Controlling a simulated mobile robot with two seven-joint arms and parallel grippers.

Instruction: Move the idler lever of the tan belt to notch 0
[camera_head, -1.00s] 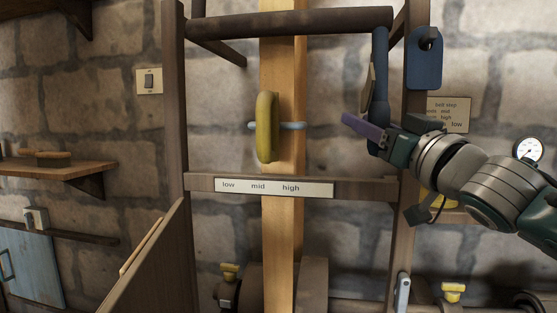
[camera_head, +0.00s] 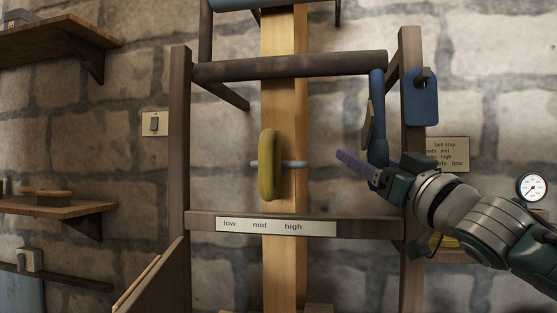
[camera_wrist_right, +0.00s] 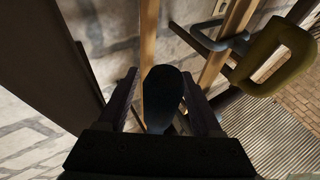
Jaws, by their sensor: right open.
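The tan belt (camera_head: 284,105) runs vertically behind a dark wooden frame. A dark horizontal roller bar (camera_head: 290,66) crosses in front of it. A blue lever (camera_head: 378,115), seemingly the idler lever, hangs from the bar's right end. My right gripper (camera_head: 383,168) is open around the lever's lower part. In the right wrist view, the lever's dark rounded end (camera_wrist_right: 162,95) sits between the spread fingers; I cannot tell whether they touch it. No notch numbers are readable. My left gripper is out of view.
A yellow loop handle (camera_head: 269,165) on a pale rod stands left of my gripper, above a low/mid/high label (camera_head: 275,227). A blue plate (camera_head: 422,97) hangs on the right post (camera_head: 411,150). A gauge (camera_head: 531,187) is at the far right.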

